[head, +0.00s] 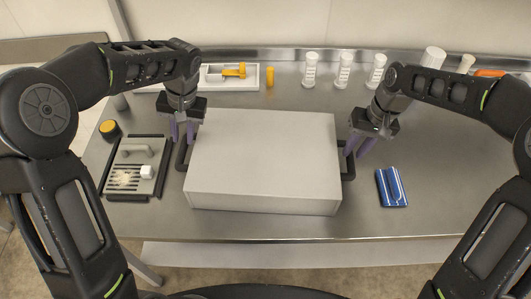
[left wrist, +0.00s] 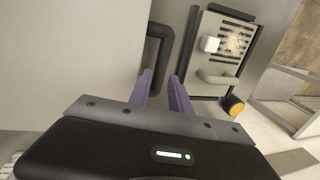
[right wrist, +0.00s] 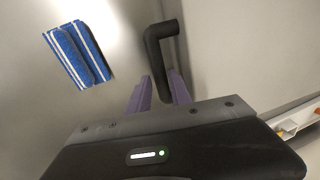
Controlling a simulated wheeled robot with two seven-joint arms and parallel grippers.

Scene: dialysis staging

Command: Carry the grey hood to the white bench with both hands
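The grey hood (head: 262,155) is a large box lying flat on the steel table, with a black handle on each side. My left gripper (head: 183,138) is over the left handle (left wrist: 162,42). Its purple fingers are apart, with the handle's bar in line with the gap. My right gripper (head: 352,150) is at the right handle (right wrist: 152,55). Its fingers are apart with the bar reaching between them. The contact is partly hidden in both wrist views. I cannot make out a separate white bench in these views.
White bottles (head: 343,70) and a white tray (head: 211,84) stand behind. The table's front edge (head: 300,238) is close.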

